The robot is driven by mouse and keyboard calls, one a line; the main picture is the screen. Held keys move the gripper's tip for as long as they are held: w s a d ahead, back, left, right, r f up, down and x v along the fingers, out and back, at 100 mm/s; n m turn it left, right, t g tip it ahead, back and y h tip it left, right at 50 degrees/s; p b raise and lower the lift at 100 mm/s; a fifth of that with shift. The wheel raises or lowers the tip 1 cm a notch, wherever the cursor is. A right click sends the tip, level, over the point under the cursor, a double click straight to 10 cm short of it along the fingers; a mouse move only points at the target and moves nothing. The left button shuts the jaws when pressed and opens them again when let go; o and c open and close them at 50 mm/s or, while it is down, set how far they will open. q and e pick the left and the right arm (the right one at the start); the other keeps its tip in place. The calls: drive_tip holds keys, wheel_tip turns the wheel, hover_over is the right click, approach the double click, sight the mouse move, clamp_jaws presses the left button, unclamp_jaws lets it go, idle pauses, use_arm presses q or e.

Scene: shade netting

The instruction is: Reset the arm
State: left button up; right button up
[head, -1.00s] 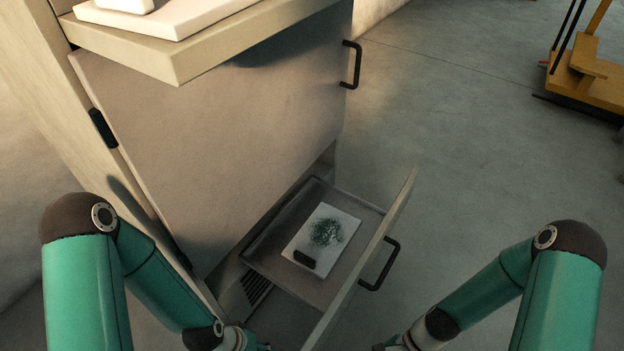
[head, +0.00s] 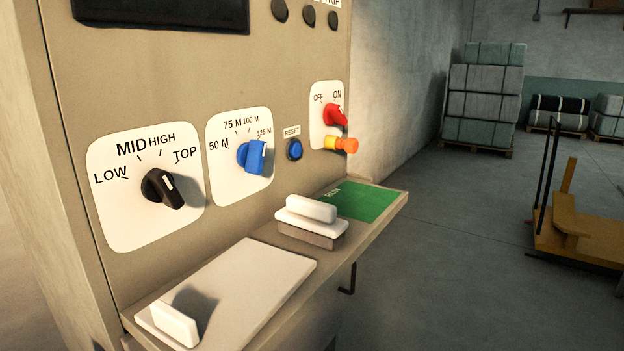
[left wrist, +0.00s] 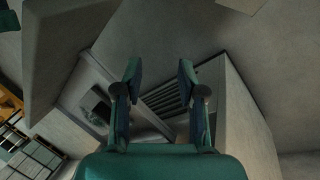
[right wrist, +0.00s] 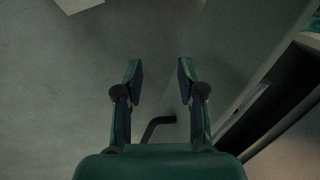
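My left gripper (left wrist: 160,72) is open and empty in the left wrist view, pointing at the cabinet's lower part. A slatted vent (left wrist: 180,92) shows beyond its fingers. My right gripper (right wrist: 160,72) is open in the right wrist view. A dark bent handle (right wrist: 158,125) shows between its fingers; I cannot tell how close it is, but the fingers are not shut on it. Neither arm shows in the head view. That view holds the cabinet's control panel, with a blue RESET button (head: 295,149).
The panel has a black knob (head: 163,188), a blue knob (head: 252,156), a red switch (head: 335,115) and an orange-yellow knob (head: 342,144). A shelf juts out below, with a white-handled block (head: 311,222) beside a green RUN area (head: 364,201). Open floor lies right, before a yellow cart (head: 585,235).

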use_arm(q)
wheel_tip(320, 180, up, 20)
drive_tip(key=p, duration=1.7)
drive_tip(key=shift+p, duration=0.4)
use_arm(e)
wheel_tip(320, 180, up, 20)
